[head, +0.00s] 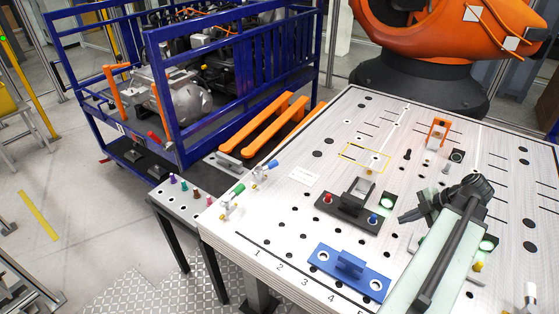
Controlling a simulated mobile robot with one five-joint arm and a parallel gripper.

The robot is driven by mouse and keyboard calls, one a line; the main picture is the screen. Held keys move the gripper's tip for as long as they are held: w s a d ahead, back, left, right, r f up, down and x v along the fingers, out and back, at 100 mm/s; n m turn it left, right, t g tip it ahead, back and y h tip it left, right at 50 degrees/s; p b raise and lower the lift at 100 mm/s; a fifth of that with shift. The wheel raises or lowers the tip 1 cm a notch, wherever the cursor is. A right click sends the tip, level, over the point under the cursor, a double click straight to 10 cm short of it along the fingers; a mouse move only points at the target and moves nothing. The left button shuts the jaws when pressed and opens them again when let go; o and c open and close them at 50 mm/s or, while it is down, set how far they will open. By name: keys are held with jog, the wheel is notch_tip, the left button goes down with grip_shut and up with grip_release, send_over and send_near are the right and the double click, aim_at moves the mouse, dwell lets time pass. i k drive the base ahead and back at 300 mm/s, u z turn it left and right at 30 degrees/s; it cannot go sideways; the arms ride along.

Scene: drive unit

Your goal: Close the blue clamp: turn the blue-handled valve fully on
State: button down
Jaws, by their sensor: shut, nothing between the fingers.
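The blue-handled valve (271,165) sits near the left edge of the white table, its blue handle slanting up and right from a small pale and brass body. A green-handled valve (238,189) stands just to its front left. A blue fixture block (350,266), which may be the blue clamp, lies at the table's front. I cannot tell its clamping state. My gripper (402,218) is dark, shut and empty. It points left over the right half of the table, well apart from the valve.
A black fixture (352,204) with a red and a blue knob stands between my gripper and the valve. A side shelf (183,205) with several coloured pegs adjoins the table's left side. A blue cart (235,80) and an orange robot (455,30) stand behind.

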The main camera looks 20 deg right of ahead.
aim_at(259, 172)
jog(key=u, duration=0.1)
jog(key=i, duration=1.05)
jog(key=u, duration=0.55)
